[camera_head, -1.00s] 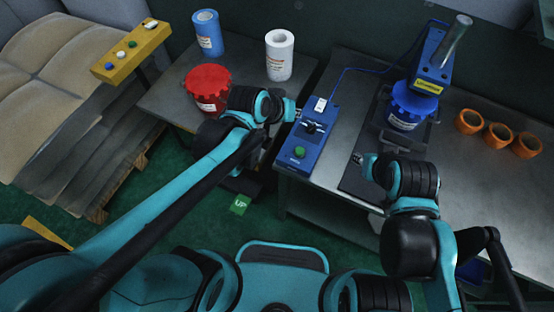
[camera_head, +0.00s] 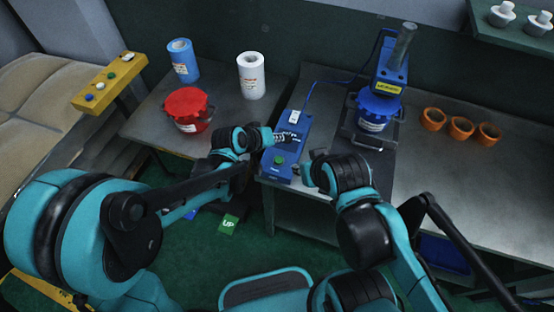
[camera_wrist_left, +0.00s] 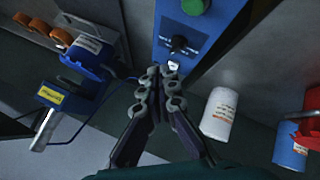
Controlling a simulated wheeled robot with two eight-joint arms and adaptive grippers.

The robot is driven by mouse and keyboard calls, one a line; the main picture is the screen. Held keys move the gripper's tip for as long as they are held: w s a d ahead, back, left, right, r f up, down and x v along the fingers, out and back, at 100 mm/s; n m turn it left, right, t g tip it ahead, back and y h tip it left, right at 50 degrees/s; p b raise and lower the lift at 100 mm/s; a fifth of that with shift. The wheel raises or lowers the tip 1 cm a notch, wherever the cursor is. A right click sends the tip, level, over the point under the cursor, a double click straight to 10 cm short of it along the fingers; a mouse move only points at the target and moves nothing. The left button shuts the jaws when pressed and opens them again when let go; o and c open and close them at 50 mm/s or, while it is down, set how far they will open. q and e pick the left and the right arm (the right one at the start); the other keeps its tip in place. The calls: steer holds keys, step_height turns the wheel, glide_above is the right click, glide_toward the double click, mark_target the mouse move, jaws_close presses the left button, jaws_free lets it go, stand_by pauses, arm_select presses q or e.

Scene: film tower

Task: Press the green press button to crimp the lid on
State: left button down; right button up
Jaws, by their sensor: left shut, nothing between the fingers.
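The green press button (camera_head: 279,160) sits at the near end of a blue control box (camera_head: 271,172) on the metal bench; it also shows at the top of the left wrist view (camera_wrist_left: 195,6). A blue-lidded tin (camera_head: 377,112) stands under the blue press head (camera_head: 389,75). My right gripper (camera_head: 306,171) is right of the box, its fingers unclear.
A red-lidded tin (camera_head: 187,109), a blue roll (camera_head: 182,60) and a white roll (camera_head: 251,75) stand on the left table. Several orange rings (camera_head: 461,128) lie on the bench at right. A yellow button bar (camera_head: 105,82) is at far left. The bench front right is clear.

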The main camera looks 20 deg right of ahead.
mark_target(277, 161)
arm_select(q)
steer(key=shift+f, duration=0.1)
step_height(277, 161, down, 9)
steer(key=b, duration=0.7)
steer(key=shift+r, duration=0.2)
stand_by(0.9)
steer(key=shift+f+b, duration=0.4)
steer(key=shift+b, duration=0.1)
steer(key=shift+f+b, duration=0.4)
steer(key=shift+f, duration=0.05)
stand_by(0.5)
steer(key=shift+r, duration=0.15)
steer(key=shift+r+p, duration=0.65)
steer(key=shift+r, duration=0.1)
